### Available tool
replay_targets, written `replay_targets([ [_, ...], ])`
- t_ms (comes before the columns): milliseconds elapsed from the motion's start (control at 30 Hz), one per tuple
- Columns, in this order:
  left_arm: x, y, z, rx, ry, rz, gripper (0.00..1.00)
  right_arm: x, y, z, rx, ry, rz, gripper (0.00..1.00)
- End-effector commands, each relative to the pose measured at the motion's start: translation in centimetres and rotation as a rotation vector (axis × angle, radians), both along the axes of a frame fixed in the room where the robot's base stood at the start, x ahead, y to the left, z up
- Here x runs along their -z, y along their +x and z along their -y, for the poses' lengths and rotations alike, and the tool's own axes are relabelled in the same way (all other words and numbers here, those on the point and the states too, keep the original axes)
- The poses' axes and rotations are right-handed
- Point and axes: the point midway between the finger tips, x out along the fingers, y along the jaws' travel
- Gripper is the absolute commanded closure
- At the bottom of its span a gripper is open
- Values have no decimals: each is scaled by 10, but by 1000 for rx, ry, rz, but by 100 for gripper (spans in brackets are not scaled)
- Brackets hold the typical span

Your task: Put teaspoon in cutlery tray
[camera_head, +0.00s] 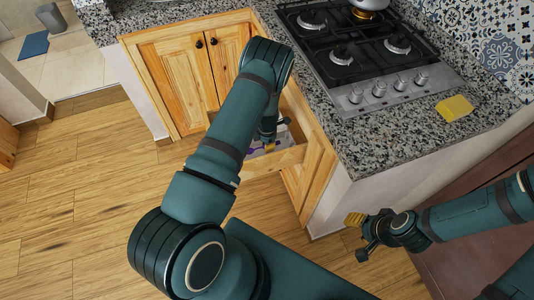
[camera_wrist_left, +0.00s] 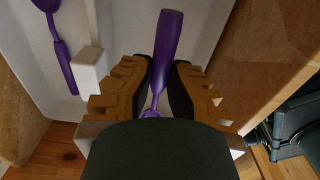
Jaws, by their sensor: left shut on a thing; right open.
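A purple utensil, taken as the teaspoon (camera_wrist_left: 167,45), stands between the fingers of my left gripper (camera_wrist_left: 158,95) in the left wrist view, with its handle pointing away. Whether the teaspoon touches the tray floor I cannot tell. In the head view the tray (camera_head: 283,141) is partly hidden by my left arm. My right gripper (camera_head: 357,232) is open and empty, beside the counter and away from the drawer.
Another purple utensil (camera_wrist_left: 63,62) lies in the tray's left compartment. The wooden drawer front (camera_head: 272,161) stands out from the cabinet. Above are the granite counter (camera_head: 375,140), a gas hob (camera_head: 345,45) and a yellow sponge (camera_head: 454,108). The floor at left is clear.

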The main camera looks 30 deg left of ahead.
Motion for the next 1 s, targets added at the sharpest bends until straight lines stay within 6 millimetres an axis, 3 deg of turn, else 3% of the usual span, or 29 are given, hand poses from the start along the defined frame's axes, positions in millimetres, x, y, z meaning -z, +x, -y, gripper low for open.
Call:
replay_targets([
  [100, 19, 0, 0, 1, -1, -1, 100, 5, 1, 0, 1, 0, 3, 53],
  [267, 28, 0, 0, 3, 0, 1, 100, 7, 2, 0, 1, 0, 4, 53],
  [500, 59, -1, 1, 4, -2, -1, 100, 15, 3, 0, 2, -1, 7, 53],
  [967, 66, 0, 0, 4, -1, 1, 100, 20, 4, 1, 3, -2, 9, 53],
  [1000, 65, 0, 1, 4, -1, 1, 69, 18, 4, 0, 3, -2, 9, 53],
])
